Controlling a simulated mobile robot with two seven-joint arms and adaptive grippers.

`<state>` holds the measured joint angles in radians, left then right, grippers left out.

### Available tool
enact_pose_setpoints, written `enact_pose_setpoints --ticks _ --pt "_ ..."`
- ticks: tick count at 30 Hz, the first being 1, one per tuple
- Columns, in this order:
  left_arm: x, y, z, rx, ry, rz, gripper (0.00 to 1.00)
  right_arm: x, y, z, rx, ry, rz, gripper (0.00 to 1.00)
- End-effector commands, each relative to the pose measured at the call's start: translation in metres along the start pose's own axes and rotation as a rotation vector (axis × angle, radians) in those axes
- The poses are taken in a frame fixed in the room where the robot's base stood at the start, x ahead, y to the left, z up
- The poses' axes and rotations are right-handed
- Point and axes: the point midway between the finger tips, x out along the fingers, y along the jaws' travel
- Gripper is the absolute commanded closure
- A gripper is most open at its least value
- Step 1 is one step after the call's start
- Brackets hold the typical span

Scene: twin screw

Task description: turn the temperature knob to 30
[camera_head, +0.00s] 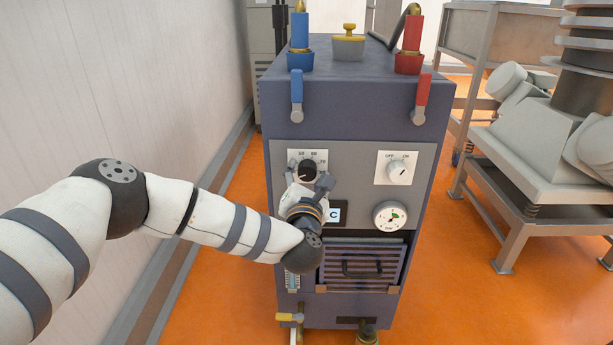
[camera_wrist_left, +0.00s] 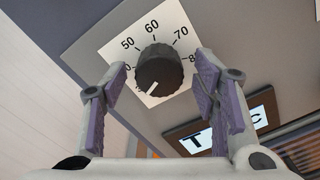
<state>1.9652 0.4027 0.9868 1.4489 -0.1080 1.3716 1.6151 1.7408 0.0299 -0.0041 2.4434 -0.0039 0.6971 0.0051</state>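The temperature knob (camera_head: 307,169) is black and sits on a white dial plate at the upper left of the machine's front panel. In the left wrist view the knob (camera_wrist_left: 157,70) has a white pointer line aimed down and slightly left. The dial numbers 50, 60 and 70 show; others are cut off or hidden, and no 30 is visible. My left gripper (camera_wrist_left: 160,95) is open, with one purple-padded finger on each side of the knob and a gap to it. In the head view my left gripper (camera_head: 312,188) is just below the knob. My right gripper is not in view.
The blue machine (camera_head: 350,100) carries an OFF/ON switch (camera_head: 400,171), a round gauge (camera_head: 389,216) and a small display (camera_head: 335,214). Blue and red valve handles (camera_head: 422,95) hang above the panel. A wall (camera_head: 110,80) stands to the left.

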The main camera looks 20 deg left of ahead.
Motion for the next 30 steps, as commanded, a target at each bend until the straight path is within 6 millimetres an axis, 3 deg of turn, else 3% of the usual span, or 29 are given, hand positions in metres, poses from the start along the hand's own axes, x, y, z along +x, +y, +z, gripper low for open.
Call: enact_pose_setpoints --ticks 4,7,18,22,30 --pt "-0.002 0.000 0.000 0.001 0.000 0.000 0.46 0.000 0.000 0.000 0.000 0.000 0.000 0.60" --pt "-0.015 -0.001 -0.001 0.000 0.001 -0.004 0.46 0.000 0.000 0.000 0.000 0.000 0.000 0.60" --pt "-0.106 -0.001 0.000 0.000 0.000 -0.003 0.46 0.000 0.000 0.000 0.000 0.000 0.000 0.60" --pt "-0.118 0.000 0.000 0.000 0.000 0.000 0.46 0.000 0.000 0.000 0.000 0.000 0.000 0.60" --pt "-0.120 0.000 0.000 0.000 0.000 0.000 0.46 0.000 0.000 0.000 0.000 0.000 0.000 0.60"
